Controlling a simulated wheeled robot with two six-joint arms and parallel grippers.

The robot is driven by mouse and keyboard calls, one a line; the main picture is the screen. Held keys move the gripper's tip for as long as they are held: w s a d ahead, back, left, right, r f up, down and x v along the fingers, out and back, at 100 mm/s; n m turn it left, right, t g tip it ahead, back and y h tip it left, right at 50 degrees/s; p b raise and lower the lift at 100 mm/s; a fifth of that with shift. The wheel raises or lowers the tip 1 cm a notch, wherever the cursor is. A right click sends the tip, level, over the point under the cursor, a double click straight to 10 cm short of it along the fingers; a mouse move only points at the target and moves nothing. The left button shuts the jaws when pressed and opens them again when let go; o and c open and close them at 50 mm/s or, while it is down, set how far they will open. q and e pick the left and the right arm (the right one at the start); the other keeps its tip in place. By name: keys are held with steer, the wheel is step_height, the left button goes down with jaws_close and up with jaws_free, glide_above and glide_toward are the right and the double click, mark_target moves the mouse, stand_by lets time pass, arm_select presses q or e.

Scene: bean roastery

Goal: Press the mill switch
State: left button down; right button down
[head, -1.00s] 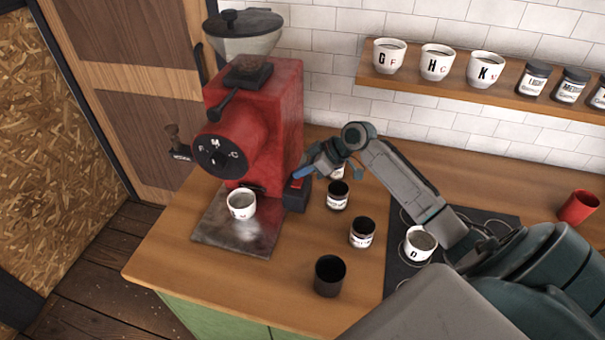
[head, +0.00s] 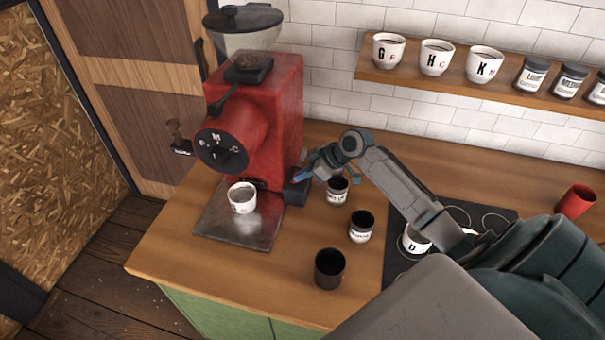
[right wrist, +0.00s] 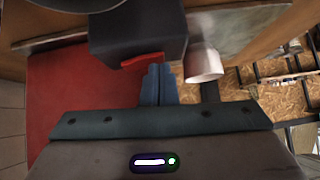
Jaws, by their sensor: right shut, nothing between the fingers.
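The red mill (head: 268,115) stands on the counter's left side, with a dial lettered F, M, C on its front. Its switch is a red rocker (right wrist: 140,61) on a dark box (head: 294,196) at the mill's lower right side. My right gripper (head: 299,177) is shut and empty, its blue fingertips right at the switch and hiding most of the rocker in the head view. In the right wrist view the fingertips (right wrist: 158,70) are at the rocker's edge; I cannot tell whether they touch. My left gripper is not in view.
A white cup (head: 242,199) stands on the mill's metal base plate (head: 225,226). Two labelled jars (head: 337,191) (head: 361,228) and a dark cup (head: 329,268) stand right of the mill. A shelf (head: 455,87) holds cups and jars. A red cup (head: 575,201) is far right.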

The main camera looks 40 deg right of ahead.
steer(key=shift+w+d+r, duration=0.2)
steer(key=shift+w+d, duration=0.4)
steer(key=shift+d, duration=0.05)
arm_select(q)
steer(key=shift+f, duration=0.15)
arm_select(e)
steer(key=shift+r, duration=0.1)
